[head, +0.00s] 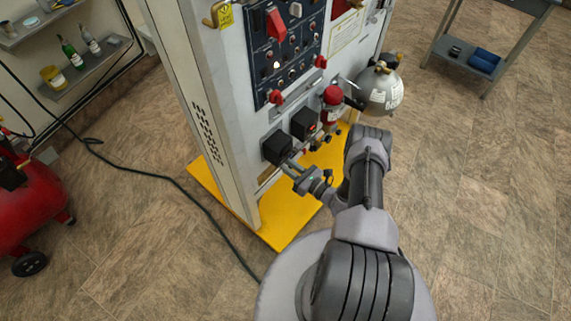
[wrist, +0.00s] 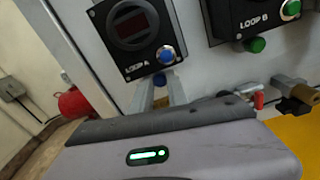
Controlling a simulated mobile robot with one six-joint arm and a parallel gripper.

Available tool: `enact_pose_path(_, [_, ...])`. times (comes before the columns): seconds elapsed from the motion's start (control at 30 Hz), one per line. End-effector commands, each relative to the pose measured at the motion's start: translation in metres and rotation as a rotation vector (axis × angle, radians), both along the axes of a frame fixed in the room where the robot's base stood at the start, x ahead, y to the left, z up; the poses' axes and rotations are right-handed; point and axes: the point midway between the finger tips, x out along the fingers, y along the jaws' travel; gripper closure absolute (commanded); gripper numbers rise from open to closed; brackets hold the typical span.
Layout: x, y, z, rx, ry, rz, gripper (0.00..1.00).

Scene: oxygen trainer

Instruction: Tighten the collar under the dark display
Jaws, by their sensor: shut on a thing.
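The LOOP A box carries a dark display (wrist: 133,25) with a lit blue-ringed button at its lower right. The box (head: 276,147) is the nearer of two black boxes low on the panel in the head view.
The LOOP B box (head: 304,123) is close beside, with a green collar (wrist: 256,45) below it. Brass and red-handled valve fittings (wrist: 290,92) lie to the right. A grey cylinder (head: 381,90) stands at the panel's right side. A yellow base (head: 282,222) extends below.

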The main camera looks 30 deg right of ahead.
Motion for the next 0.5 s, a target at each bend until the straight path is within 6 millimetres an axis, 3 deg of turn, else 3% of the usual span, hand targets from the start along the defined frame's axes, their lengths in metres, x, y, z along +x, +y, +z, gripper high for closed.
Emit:
enact_pose_path(0.1, [0.0001,-0.0002,-0.0029,0.082,0.03,0.0,1.0])
enact_pose_path(0.33, [-0.0002,0.0001,-0.0009,0.087,0.032,0.0,1.0])
enact_pose_path(0.37, [-0.0002,0.0001,-0.0009,0.087,0.032,0.0,0.75])
enact_pose_path(0.43, [-0.0002,0.0,-0.0008,0.087,0.032,0.0,0.61])
enact_pose_path(0.5, [-0.0001,0.0,-0.0008,0.087,0.032,0.0,0.59])
